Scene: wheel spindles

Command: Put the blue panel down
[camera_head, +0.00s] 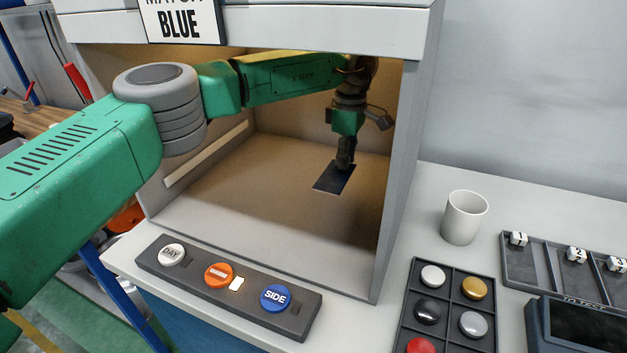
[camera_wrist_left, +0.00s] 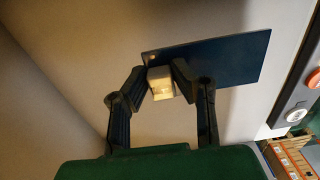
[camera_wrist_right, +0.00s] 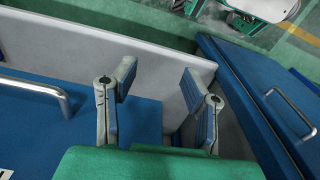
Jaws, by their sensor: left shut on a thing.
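The blue panel (camera_head: 330,182) is a thin dark rectangle inside the lit booth, low over or on its floor; I cannot tell whether it touches. My left gripper (camera_head: 345,163) is above it, pointing down. In the left wrist view the panel (camera_wrist_left: 228,58) looks dark blue, with a small cream block (camera_wrist_left: 161,84) at one end. My left gripper (camera_wrist_left: 158,82) is shut on this block. My right gripper (camera_wrist_right: 156,84) is open and empty in the right wrist view, and does not show in the head view.
The booth (camera_head: 405,150) has side walls and a top with a "BLUE" sign (camera_head: 180,22). A button bar (camera_head: 228,286) lies at its front. To the right are a white cup (camera_head: 464,218), a tray of round samples (camera_head: 450,310) and a slotted rack (camera_head: 540,262). Booth floor around the panel is clear.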

